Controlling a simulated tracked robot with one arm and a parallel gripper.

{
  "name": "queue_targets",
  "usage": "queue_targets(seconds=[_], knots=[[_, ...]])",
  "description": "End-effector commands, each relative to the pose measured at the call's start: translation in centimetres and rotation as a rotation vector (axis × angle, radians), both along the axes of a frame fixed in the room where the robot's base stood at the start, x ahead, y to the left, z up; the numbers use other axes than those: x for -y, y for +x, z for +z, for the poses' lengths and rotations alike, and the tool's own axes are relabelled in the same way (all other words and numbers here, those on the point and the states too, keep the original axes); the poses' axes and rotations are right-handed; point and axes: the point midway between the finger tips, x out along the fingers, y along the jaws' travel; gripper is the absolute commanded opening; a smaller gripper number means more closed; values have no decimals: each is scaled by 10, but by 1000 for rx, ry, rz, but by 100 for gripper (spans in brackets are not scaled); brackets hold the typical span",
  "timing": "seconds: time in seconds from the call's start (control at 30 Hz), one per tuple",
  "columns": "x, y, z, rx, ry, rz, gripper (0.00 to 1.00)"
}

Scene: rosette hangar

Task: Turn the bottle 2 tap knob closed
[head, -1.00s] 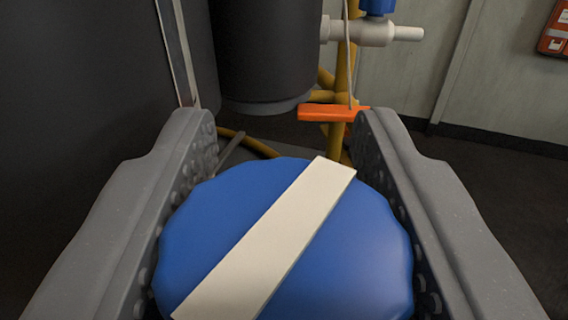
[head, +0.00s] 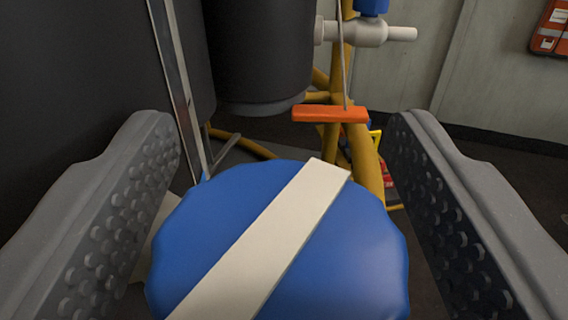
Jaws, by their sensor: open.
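A round blue tap knob (head: 350,255) with a scalloped edge fills the lower middle of the head view. A cream bar (head: 265,235) runs across its top, slanting from lower left to upper right. My gripper (head: 280,150) is open, with one studded finger on each side of the knob. A gap shows between each finger and the knob. The tap body below the knob is mostly hidden. No number for the bottle is visible.
Dark bottles (head: 262,55) hang behind on the left. Behind the knob are a yellow frame (head: 366,165), an orange handle (head: 330,114) and a white tap (head: 365,33) with a blue knob (head: 372,7). A red-orange panel (head: 552,30) is on the wall at the right.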

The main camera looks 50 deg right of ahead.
Motion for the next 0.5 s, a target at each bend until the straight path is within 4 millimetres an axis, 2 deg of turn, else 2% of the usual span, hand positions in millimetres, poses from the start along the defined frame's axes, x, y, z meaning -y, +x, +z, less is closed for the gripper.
queue_targets(seconds=[0.27,0.5], knots=[[-16,-12,1,0,1,0,61],[-41,-31,1,0,1,3,61]])
